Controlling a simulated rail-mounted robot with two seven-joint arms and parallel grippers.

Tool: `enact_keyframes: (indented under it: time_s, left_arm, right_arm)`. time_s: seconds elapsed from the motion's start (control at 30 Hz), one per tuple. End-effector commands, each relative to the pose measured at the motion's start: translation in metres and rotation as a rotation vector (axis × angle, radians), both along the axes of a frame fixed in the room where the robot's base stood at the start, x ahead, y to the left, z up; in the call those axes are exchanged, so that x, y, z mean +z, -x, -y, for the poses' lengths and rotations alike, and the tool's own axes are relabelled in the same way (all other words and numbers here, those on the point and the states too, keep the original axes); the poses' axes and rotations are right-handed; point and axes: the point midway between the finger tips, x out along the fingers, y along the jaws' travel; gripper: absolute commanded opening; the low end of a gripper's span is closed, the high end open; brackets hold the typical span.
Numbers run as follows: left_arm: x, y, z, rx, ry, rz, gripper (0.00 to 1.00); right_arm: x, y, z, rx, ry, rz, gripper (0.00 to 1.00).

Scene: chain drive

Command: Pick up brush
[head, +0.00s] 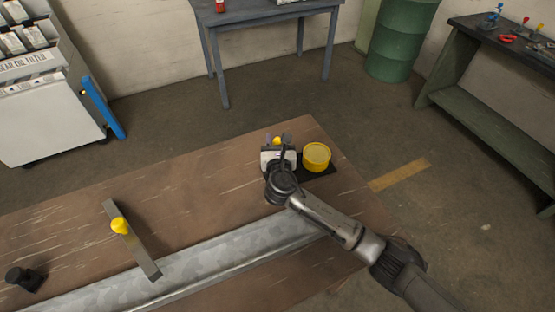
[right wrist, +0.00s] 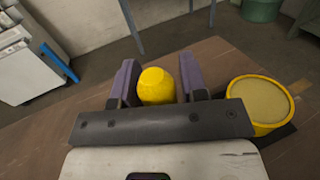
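A yellow rounded knob, which may be the end of the brush (right wrist: 156,86), stands between the two fingers of my right gripper (right wrist: 158,82) in the right wrist view. The fingers are close on both sides of it; whether they press on it is unclear. In the head view the right gripper (head: 277,143) is at the table's far right, with a bit of the yellow knob (head: 277,140) showing. The lower part of the brush is hidden. My left gripper is not in view.
A yellow tin (head: 316,155) stands on a black mat (head: 322,171) just right of the gripper. A metal rail (head: 215,260) runs along the wooden table (head: 190,185). A grey bar (head: 145,258) with a yellow knob (head: 120,226) and a black part (head: 22,277) are at left.

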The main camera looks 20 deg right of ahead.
Motion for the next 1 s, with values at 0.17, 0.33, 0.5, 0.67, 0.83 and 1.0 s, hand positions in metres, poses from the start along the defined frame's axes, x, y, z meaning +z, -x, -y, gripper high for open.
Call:
enact_keyframes:
  time_s: [0.17,0.33,0.5,0.67,0.83,1.0]
  left_arm:
    - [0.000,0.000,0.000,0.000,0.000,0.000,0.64]
    - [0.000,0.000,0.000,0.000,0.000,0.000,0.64]
    - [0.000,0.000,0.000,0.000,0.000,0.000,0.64]
    - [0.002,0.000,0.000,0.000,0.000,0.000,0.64]
    - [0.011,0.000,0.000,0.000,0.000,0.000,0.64]
    - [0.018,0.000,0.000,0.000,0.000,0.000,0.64]
  right_arm:
    - [0.000,0.000,0.000,0.000,0.000,0.000,0.23]
    - [0.000,0.000,0.000,0.000,0.000,0.000,0.06]
    - [0.000,0.000,0.000,0.000,0.000,0.000,0.04]
    - [0.007,0.000,0.000,0.000,-0.001,0.001,0.04]
    - [0.034,0.000,0.000,0.001,-0.001,0.004,0.04]
    - [0.064,0.000,0.000,0.001,-0.002,0.005,0.04]
